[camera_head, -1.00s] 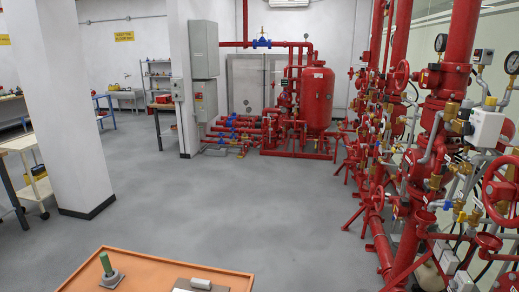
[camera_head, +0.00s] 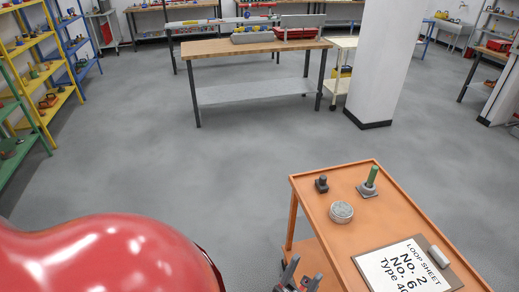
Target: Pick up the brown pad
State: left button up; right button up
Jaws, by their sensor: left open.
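The lower part of the board is cut off by the picture's edge. My left gripper (camera_head: 303,273) is at the bottom edge, left of the cart, open and empty, apart from the pad. My right gripper is not in view.
On the cart stand a round grey tin (camera_head: 341,211), a small black piece (camera_head: 321,184) and a green-handled tool (camera_head: 370,180). Beyond are a wooden-topped workbench (camera_head: 255,46), a white pillar (camera_head: 388,60) and shelves (camera_head: 35,60) at the left. The grey floor between is clear.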

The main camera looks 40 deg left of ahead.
aim_at(320, 183)
jog(key=u, duration=0.8)
